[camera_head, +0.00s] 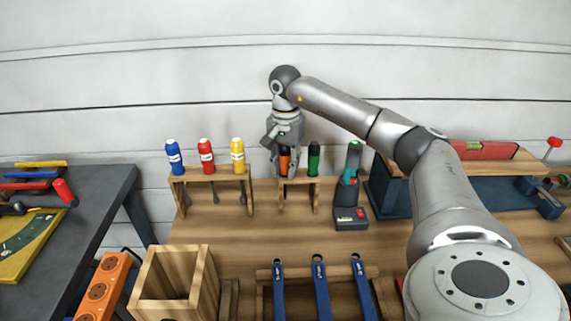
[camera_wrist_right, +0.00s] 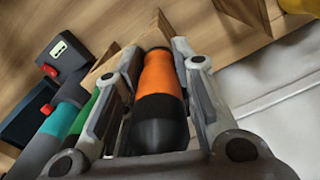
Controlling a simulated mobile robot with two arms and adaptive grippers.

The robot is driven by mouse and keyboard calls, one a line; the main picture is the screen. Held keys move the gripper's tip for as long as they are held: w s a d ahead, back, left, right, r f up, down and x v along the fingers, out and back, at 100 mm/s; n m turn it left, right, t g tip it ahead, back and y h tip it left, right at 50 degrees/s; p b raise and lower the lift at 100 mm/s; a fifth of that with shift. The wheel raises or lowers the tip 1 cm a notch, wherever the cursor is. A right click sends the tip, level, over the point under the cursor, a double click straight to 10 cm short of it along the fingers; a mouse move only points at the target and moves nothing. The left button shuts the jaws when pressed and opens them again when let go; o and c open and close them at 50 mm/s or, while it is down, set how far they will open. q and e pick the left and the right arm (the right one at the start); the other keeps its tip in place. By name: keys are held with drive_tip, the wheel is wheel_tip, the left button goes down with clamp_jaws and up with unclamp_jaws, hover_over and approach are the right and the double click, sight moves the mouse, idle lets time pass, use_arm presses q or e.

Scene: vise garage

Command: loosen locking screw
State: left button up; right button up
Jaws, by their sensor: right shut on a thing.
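My right gripper (camera_head: 285,167) points down at the small wooden rack (camera_head: 299,182) in the head view. It is shut on an orange and black screwdriver (camera_head: 284,160), whose handle is upright between the fingers. The right wrist view shows the orange and black handle (camera_wrist_right: 160,95) between the two fingers, at the rack. The tool's lower end is hidden. A green and black screwdriver (camera_head: 314,158) stands beside it in the same rack. I cannot make out a locking screw for certain. My left gripper is not in view.
A cordless drill (camera_head: 350,190) stands right of the rack. Left is a rack (camera_head: 211,176) with blue, red and yellow handled tools. A blue vise (camera_head: 492,184) is at the right. Blue wrenches (camera_head: 320,285) and an open wooden box (camera_head: 205,275) are in front.

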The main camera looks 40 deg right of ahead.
drive_tip(key=shift+r+p, duration=5.3)
drive_tip(key=shift+r, duration=0.9)
drive_tip(key=o, duration=0.4)
drive_tip(key=c, duration=0.4)
drive_tip(key=shift+s+f, duration=0.1)
